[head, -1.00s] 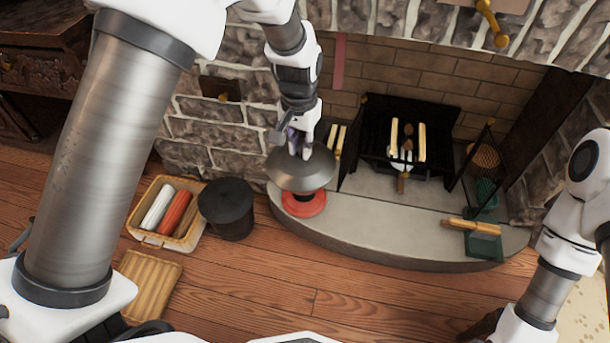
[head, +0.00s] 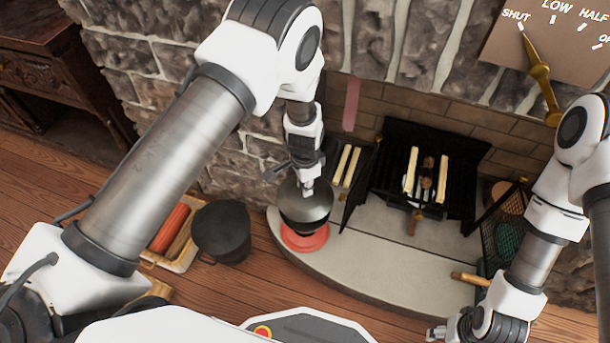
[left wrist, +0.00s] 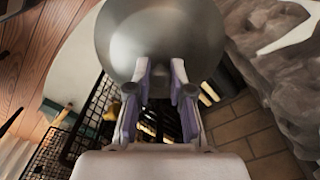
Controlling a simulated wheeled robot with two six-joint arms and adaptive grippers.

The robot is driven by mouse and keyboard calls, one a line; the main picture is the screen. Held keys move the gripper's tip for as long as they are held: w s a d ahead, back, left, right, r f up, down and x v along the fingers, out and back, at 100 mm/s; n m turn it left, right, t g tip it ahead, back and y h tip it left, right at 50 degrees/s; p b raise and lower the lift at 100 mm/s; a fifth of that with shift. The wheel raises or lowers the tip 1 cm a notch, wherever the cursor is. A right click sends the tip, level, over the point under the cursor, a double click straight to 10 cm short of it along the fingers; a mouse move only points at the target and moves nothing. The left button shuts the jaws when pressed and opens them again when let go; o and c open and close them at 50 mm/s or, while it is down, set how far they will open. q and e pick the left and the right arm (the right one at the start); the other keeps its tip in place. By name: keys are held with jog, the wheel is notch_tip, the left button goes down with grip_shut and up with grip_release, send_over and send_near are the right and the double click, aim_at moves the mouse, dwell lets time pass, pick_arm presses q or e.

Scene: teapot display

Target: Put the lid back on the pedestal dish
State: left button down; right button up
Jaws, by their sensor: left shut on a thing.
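My left gripper (head: 307,188) is shut on the grey, dome-shaped lid (head: 316,205). In the left wrist view the lid (left wrist: 160,40) is a large, smooth grey round surface, with the fingers (left wrist: 160,80) at its near edge. A dark rounded form (head: 306,226) shows under the lid; I cannot tell whether it is the pedestal dish's bowl or the lid's underside. Below it is a round red base (head: 305,239) on the hearth's left end. Whether the lid touches the dish is hidden. My right gripper (head: 449,331) is at the lower right, its fingers unclear.
The pale stone hearth (head: 375,262) has free room right of the red base. Behind are a fire grate (head: 420,175) and a mesh screen (head: 505,235).

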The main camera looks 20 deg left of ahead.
pick_arm(q)
notch_tip(320, 180, down, 4)
jog(key=b, duration=0.4)
jog(key=shift+f+b, duration=0.25)
jog(key=shift+b, duration=0.1)
jog(key=shift+f, duration=0.8)
jog(key=shift+r+p, duration=0.1)
jog(key=shift+p, duration=0.3)
jog(key=shift+f+p, duration=0.2)
jog(key=shift+p, duration=0.2)
dwell(0.9)
jog(key=shift+p, duration=0.3)
dwell(0.4)
